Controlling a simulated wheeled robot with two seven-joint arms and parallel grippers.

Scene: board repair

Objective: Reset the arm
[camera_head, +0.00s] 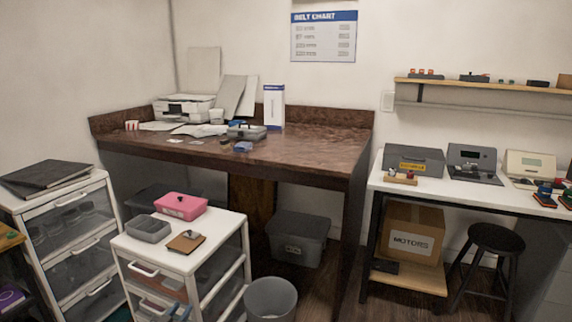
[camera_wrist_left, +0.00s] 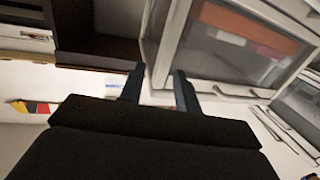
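A white-framed drawer with a clear front (camera_wrist_left: 235,52) lies beyond the fingers at upper right in that view. My right gripper is not in view.
A pink box (camera_head: 181,206), a grey bin (camera_head: 148,229) and a brown pad (camera_head: 186,243) sit on the drawer unit. A grey bucket (camera_head: 270,300) stands right of it. A second drawer unit (camera_head: 72,240) is at left. A brown desk (camera_head: 300,147) stands behind.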

